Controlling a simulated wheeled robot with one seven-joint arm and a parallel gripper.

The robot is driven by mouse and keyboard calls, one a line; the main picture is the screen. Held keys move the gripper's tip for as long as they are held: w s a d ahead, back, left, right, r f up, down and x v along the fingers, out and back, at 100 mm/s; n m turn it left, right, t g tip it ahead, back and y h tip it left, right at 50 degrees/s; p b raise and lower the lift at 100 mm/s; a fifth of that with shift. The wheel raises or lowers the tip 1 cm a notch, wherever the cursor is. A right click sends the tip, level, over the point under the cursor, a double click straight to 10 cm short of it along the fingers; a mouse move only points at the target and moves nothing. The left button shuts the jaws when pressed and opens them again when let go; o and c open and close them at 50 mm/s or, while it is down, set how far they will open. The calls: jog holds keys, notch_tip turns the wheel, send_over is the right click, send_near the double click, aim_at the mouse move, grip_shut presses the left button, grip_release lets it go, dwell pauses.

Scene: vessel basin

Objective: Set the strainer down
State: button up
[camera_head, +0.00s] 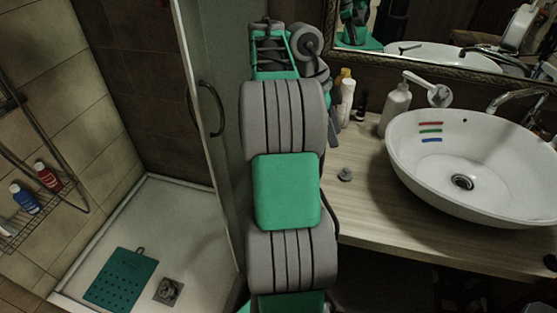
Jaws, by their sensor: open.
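A small grey round piece, which looks like the strainer (345,174), rests on the wooden counter (365,215) to the left of the basin. Its fine detail is too small to make out. My gripper (333,135) is open and mostly hidden behind my own arm. Only a dark part of it shows at the arm's right edge, above and left of the strainer in the picture. I see nothing held in it. The white basin (520,195) has a dark round drain (462,182) at its bottom and three coloured stripes on its inner wall.
A white pump bottle (396,108) and smaller bottles (346,100) stand at the counter's back. A tap (518,98) is behind the basin. The counter's front left is clear. At left are a glass shower door, a green mat (122,280) and a floor drain (168,290).

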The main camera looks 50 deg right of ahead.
jog(key=w+a+f+n+t+h, duration=0.1)
jog(key=w+a+n+t, duration=0.1)
jog(key=w+a+n, duration=0.55)
jog(key=w+a+n+t+h, duration=0.15)
jog(key=w+a+n, duration=0.25)
jog(key=a+n, duration=0.65)
jog(key=s+a+f+n+t+y, duration=0.1)
jog(key=a+f+n, duration=0.1)
jog(key=a+n, duration=0.2)
jog(key=s+a+f+n+t+y, duration=0.1)
jog(key=a+f+n+y, duration=0.1)
jog(key=a, duration=0.9)
jog(key=s+a+f+n+t+y, duration=0.1)
jog(key=s+a+f+n, duration=0.1)
jog(key=a+f+n, duration=0.2)
jog(key=a+n, duration=0.2)
jog(key=a, duration=0.2)
jog(key=shift+s+y, duration=0.1)
jog(key=shift+y, duration=0.15)
jog(key=shift+c, duration=0.5)
